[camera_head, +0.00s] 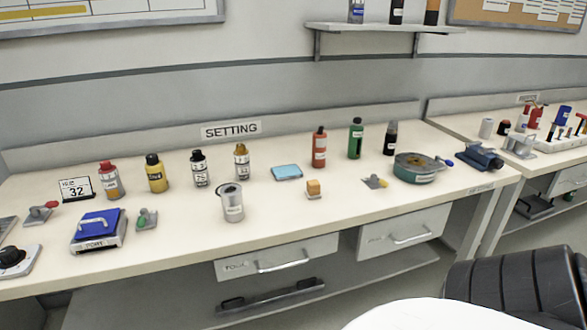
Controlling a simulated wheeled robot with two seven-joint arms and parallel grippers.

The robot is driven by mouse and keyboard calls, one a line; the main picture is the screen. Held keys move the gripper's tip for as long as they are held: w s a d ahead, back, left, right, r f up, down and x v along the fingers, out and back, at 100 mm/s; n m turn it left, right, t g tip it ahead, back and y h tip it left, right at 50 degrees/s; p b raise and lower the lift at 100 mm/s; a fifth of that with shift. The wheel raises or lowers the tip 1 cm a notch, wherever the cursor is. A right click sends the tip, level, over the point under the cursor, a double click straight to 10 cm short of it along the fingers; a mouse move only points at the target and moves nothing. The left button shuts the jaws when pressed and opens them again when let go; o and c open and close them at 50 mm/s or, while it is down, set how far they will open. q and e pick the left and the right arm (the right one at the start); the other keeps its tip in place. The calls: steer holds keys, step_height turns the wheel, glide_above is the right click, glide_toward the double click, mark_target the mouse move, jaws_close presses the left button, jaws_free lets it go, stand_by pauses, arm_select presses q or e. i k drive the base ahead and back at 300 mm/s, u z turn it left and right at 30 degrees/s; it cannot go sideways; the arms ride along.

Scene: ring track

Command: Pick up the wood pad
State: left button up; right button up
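A small orange-tan block (313,188) stands near the front middle of the long cream bench. It is the most wood-coloured thing I see, but it is too small to tell for sure that it is the wood pad. A flat light blue pad (287,172) lies behind it to the left. Neither of my grippers is in view, and nothing touches the block.
A metal cup (231,202) stands left of the block, and a metal piece with a yellow tip (375,181) lies to its right. Several bottles line the back. A round green-sided dish (417,168) is farther right. Drawers (277,258) hang below the bench (270,225).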

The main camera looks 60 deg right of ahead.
mark_target(313, 192)
steer(key=z, duration=0.6)
steer(key=i, duration=0.7)
steer(key=z, duration=0.75)
